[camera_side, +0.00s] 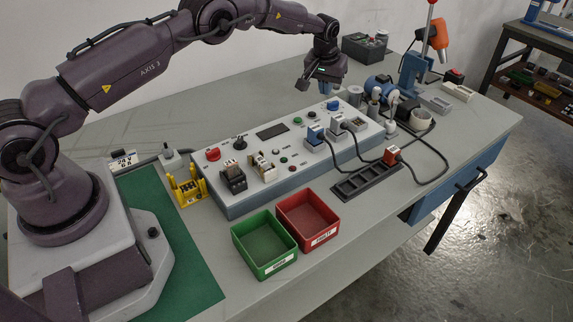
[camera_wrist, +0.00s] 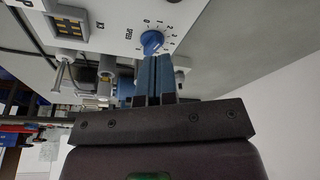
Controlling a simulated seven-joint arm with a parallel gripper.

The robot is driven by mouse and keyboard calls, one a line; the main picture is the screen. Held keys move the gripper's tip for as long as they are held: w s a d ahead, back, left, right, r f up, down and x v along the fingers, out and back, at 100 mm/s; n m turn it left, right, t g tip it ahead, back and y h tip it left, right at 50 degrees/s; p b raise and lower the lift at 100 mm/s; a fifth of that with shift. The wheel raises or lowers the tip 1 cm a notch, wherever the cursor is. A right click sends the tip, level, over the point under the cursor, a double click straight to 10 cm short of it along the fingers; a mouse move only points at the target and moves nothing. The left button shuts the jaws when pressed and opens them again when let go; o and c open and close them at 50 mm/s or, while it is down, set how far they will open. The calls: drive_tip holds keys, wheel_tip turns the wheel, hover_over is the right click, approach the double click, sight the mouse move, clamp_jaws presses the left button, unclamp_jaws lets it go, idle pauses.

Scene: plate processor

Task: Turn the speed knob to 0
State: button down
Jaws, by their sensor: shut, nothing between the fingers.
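The speed knob (camera_wrist: 152,41) is blue and sits on the light panel, with a printed number scale around it and the word SPEED beside it. Its pointer setting is too small to read surely. It also shows in the side view as a small blue knob (camera_side: 333,105) near the panel's far end. My gripper (camera_wrist: 157,60) is shut with its blue fingers together and empty. Its fingertips are right by the knob's lower edge in the wrist view; I cannot tell whether they touch. In the side view my gripper (camera_side: 325,90) hangs just above and left of the knob.
The control panel (camera_side: 240,203) carries a red knob (camera_side: 213,154), a black knob (camera_side: 240,143), switches and cabled plugs. A blue motor (camera_side: 378,84) and a grey cylinder (camera_side: 355,95) stand close by the knob. Green (camera_side: 264,262) and red (camera_side: 307,232) bins stand in front.

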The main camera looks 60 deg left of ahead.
sight(331, 115)
drive_tip(key=shift+s+d+x, duration=0.1)
drive_tip(key=shift+s+x, duration=0.1)
drive_tip(key=shift+x, duration=0.65)
drive_tip(key=shift+s+d+x, duration=0.1)
drive_tip(key=shift+s+x, duration=0.05)
drive_tip(key=shift+x, duration=0.75)
drive_tip(key=shift+s+d+x, duration=0.1)
drive_tip(key=shift+s+x, duration=0.1)
drive_tip(key=shift+x, duration=0.65)
drive_tip(key=shift+f, duration=0.25)
drive_tip(key=shift+d, duration=0.1)
drive_tip(key=shift+w+d, duration=0.25)
drive_tip(key=shift+d, duration=0.6)
drive_tip(key=shift+w+d+f, duration=0.1)
drive_tip(key=shift+w+d, duration=0.1)
drive_tip(key=shift+d, duration=0.1)
drive_tip(key=shift+w, duration=0.1)
drive_tip(key=shift+d, duration=0.15)
drive_tip(key=shift+s+d, duration=0.2)
drive_tip(key=shift+s, duration=0.05)
drive_tip(key=shift+w+a+r, duration=0.1)
drive_tip(key=shift+r, duration=1.55)
drive_tip(key=shift+a+r, duration=0.1)
drive_tip(key=shift+r, duration=1.5)
